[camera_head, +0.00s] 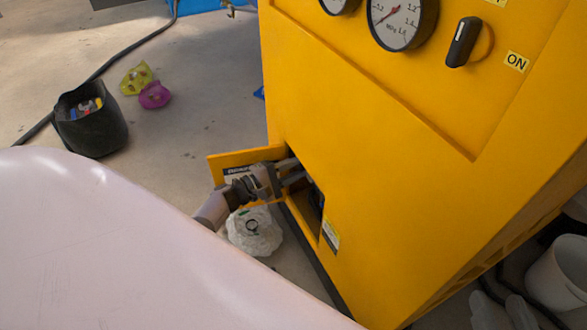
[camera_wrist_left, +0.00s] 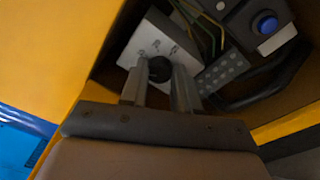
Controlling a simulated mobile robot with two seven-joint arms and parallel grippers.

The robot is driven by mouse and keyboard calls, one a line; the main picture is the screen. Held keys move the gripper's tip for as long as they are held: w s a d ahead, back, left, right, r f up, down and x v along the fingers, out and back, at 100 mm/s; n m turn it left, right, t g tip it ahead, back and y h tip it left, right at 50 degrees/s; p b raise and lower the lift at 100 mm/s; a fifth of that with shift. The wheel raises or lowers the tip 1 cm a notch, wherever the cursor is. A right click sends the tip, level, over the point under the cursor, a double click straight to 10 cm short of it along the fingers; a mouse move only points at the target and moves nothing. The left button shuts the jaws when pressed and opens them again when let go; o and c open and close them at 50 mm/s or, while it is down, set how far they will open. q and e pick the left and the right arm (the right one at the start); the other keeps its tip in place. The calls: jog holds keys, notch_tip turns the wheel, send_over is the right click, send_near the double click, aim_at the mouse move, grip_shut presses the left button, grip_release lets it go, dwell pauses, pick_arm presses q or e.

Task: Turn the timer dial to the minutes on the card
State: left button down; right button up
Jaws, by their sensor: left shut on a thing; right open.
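My left gripper (camera_head: 296,171) reaches into the open compartment low on the yellow cabinet. In the left wrist view its two fingers are closed on a round black dial knob (camera_wrist_left: 160,69). The dial sits on a pale grey box (camera_wrist_left: 150,42) with small dark marks on its face; I cannot read the marks. The head view does not show the dial. A small label (camera_head: 331,236) is on the cabinet beside the opening, and another (camera_head: 236,172) is on the open door; I cannot read minutes on either. My right gripper is not in view.
The yellow cabinet (camera_head: 380,130) has its small door (camera_head: 215,160) swung open left. Inside are wires, a terminal strip (camera_wrist_left: 222,72) and a blue button (camera_wrist_left: 265,23). A crumpled white bag (camera_head: 255,235) lies below the door. A black bucket (camera_head: 88,135) stands left.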

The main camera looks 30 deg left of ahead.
pick_arm(q)
jog(key=c, duration=1.1)
grip_release()
jog(key=shift+s, duration=0.1)
jog(key=p+v, duration=0.2)
jog(key=v, duration=0.5)
